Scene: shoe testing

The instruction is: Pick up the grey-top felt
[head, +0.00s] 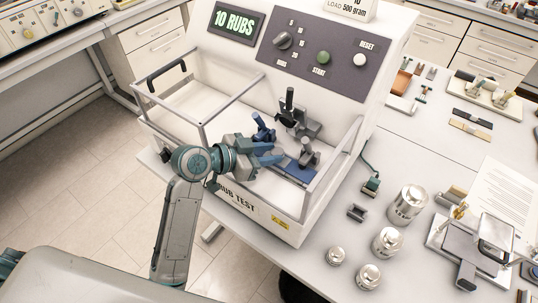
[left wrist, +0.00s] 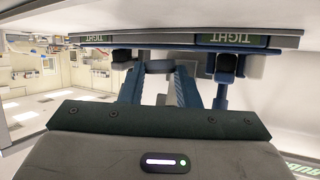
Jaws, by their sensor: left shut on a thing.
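My left gripper (head: 272,154) reaches into the open front of the white rub tester (head: 222,190). It is shut on a small part between two clamps marked TIGHT; the fingers (left wrist: 160,75) hide most of that part, so I cannot tell whether it is the felt. The blue and dark clamps (head: 305,155) stand on a blue strip in the tester. On the table right of the tester lie a small dark grey block (head: 357,212) and a green block (head: 371,186). I cannot tell which piece is the grey-top felt. My right gripper is not in view.
Several silver weights (head: 408,205) stand on the table right of the tester. A metal fixture (head: 490,240) and a paper sheet (head: 500,190) are farther right. Dark and tan strips (head: 472,116) lie at the back.

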